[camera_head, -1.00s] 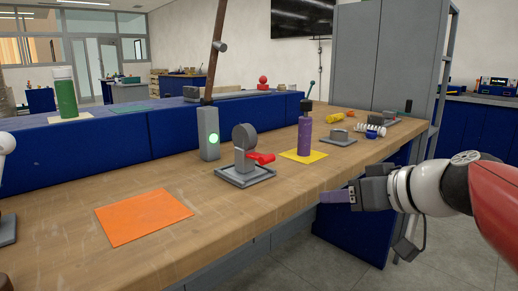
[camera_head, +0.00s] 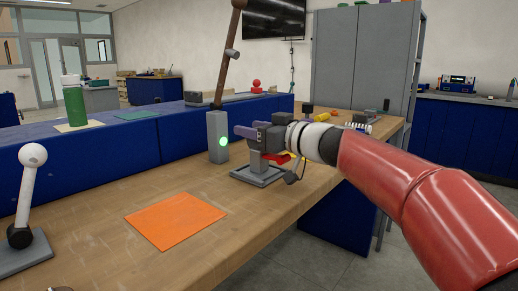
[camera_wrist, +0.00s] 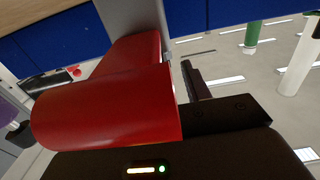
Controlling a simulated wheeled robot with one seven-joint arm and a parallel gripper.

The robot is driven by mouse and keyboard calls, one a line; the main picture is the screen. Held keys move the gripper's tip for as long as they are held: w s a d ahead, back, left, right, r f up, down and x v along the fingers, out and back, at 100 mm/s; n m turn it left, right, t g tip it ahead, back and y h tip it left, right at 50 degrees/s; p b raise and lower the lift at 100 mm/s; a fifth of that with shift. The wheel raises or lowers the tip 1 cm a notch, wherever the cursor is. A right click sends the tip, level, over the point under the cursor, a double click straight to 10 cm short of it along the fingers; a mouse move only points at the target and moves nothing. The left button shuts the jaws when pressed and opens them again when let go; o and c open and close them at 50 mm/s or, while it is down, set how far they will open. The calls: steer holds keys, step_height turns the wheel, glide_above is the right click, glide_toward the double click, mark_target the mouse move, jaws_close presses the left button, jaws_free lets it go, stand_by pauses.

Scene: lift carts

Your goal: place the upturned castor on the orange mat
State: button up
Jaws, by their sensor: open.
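The upturned castor (camera_head: 258,176) stands on the wooden bench, its grey base plate and red pedal (camera_head: 280,158) showing in the head view. The orange mat (camera_head: 175,219) lies flat, bare, nearer and left of the castor.
A grey post with a green light (camera_head: 217,138) and a long brown lever stands just behind and left of the castor. A white-knobbed lever (camera_head: 28,195) stands at the far left. A yellow thing (camera_head: 320,117) lies farther along the bench.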

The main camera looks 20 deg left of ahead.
steer(key=shift+a, duration=0.15)
jaws_close()
steer(key=shift+r, duration=0.1)
stand_by(0.5)
